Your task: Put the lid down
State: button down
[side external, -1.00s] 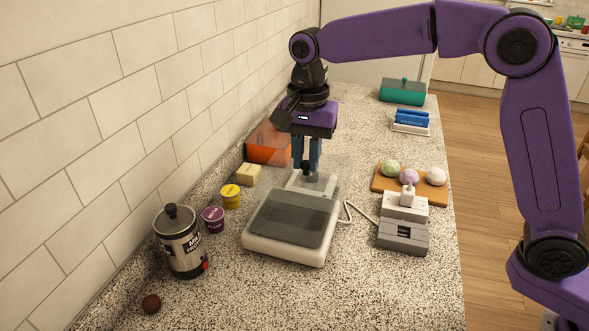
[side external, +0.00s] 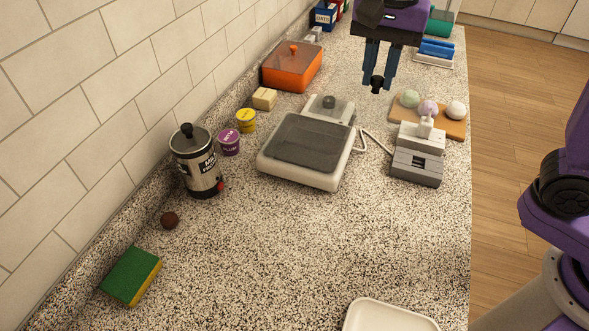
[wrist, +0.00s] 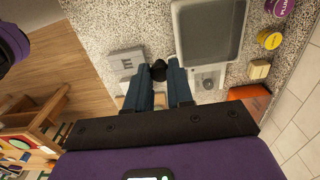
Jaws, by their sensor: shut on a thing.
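My gripper (side external: 377,82) hangs fingers-down above the counter, right of the back of a white scale-like appliance with a dark grey flat top (side external: 309,142). The fingers are shut on a small black knob-shaped piece (wrist: 158,70) at their tips. It also shows in the side view (side external: 376,86). I cannot tell whether a lid hangs from this piece. A steel canister (side external: 198,168) has a black-knobbed lid (side external: 187,136) seated on it. An orange box (side external: 291,69) has a see-through cover with an orange knob.
A grey-and-white device (side external: 417,161) and a board with several dough-like balls (side external: 457,127) stand at right. Tubs (side external: 229,142), a butter-like block (side external: 265,98), a brown ball (side external: 170,220) and a sponge (side external: 131,274) line the wall side. The front-middle counter is clear.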

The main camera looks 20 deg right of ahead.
jog(key=a+f, duration=0.4)
jog(key=a, duration=0.4)
jog(key=a+f, duration=0.4)
jog(key=a, duration=0.5)
notch_tip(320, 180, down, 8)
jog(key=shift+a+f, duration=0.2)
jog(key=shift+f, duration=0.05)
jog(key=shift+f, duration=0.35)
jog(key=shift+f, duration=0.25)
jog(key=c, duration=1)
grip_release()
